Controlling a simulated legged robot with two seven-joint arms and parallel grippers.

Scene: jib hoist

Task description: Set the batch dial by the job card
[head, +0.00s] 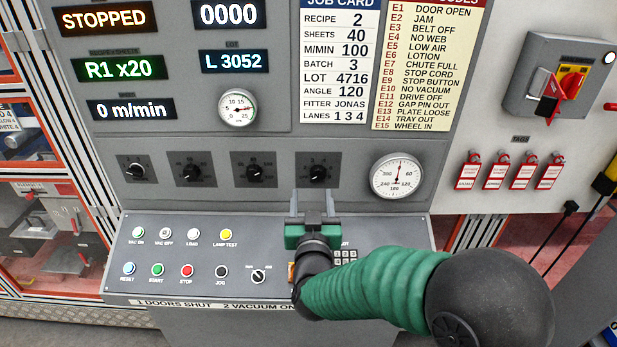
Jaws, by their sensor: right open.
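The job card (339,60) hangs at the top centre and reads recipe 2, sheets 40, m/min 100, batch 3, lot 4716, angle 120. A row of black dials runs along the grey panel: the first dial (135,171), second (192,172), third (254,172) and fourth (317,173). Their labels are too small to read, so I cannot tell which is the batch dial. My right gripper (311,203) is open and empty, its two fingers pointing up just below the fourth dial. Contact with the panel cannot be told. My left gripper is not in view.
Displays at upper left read STOPPED (103,18), 0000, R1 x20, L 3052 and 0 m/min. A round gauge (397,176) is right of the fourth dial. The button console (205,250) lies below, partly hidden by my arm. A red switch (563,85) and red tags are at right.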

